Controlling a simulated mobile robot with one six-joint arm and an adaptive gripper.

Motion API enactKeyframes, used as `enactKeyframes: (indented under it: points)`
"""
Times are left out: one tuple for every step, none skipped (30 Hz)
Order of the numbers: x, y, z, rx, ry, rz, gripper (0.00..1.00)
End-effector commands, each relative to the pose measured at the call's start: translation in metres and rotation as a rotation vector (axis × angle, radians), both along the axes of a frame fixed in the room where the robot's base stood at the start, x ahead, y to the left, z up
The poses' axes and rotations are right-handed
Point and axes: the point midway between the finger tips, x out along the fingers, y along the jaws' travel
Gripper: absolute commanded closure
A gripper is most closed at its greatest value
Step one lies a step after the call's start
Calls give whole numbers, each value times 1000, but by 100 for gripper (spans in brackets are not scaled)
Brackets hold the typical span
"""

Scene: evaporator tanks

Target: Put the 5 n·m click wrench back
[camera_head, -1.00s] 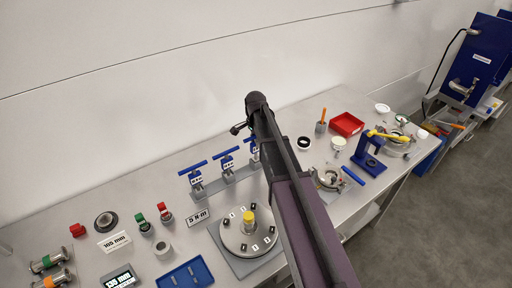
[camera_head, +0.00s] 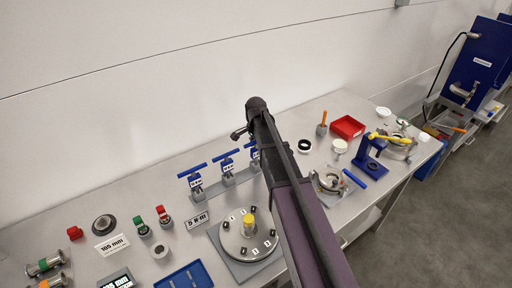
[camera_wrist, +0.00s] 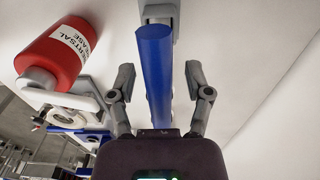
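Blue T-handled click wrenches (camera_head: 194,177) stand in a grey rack along the back of the bench. A second (camera_head: 227,165) stands to its right, and a third (camera_head: 253,151) is partly hidden by my arm. Their small labels are too small to read. In the wrist view my gripper (camera_wrist: 159,78) is open. A blue bar (camera_wrist: 158,75) with a grey fitting at its top lies between the fingers, with gaps on both sides. I cannot tell which wrench it belongs to. The head view hides my fingertips.
A round metal plate with a yellow knob (camera_head: 248,222) stands in front of the rack. A blue tray (camera_head: 186,276) lies at the front edge. A red bin (camera_head: 347,127) and blue stand (camera_head: 371,157) are to the right. A red grease bottle (camera_wrist: 62,52) shows in the wrist view.

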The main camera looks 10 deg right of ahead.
Motion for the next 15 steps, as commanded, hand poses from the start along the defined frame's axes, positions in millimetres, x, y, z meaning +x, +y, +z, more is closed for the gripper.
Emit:
enactKeyframes:
  points:
    - [0, 0, 0, 0, 0, 0, 35]
    - [0, 0, 0, 0, 0, 0, 35]
    - [0, 0, 0, 0, 0, 0, 35]
    - [0, 0, 0, 0, 0, 0, 35]
    - [0, 0, 0, 0, 0, 0, 35]
    - [0, 0, 0, 0, 0, 0, 35]
    - [0, 0, 0, 0, 0, 0, 35]
    - [0, 0, 1, 0, 0, 0, 35]
    - [0, 0, 1, 0, 0, -1, 35]
    - [0, 0, 2, 0, 0, -1, 35]
    - [0, -1, 3, 0, 0, -1, 35]
    - [0, -1, 4, 0, 0, -1, 35]
    - [0, -1, 5, 0, 0, -1, 35]
    - [0, -1, 6, 0, 0, -1, 35]
    - [0, -1, 8, 0, 0, -1, 35]
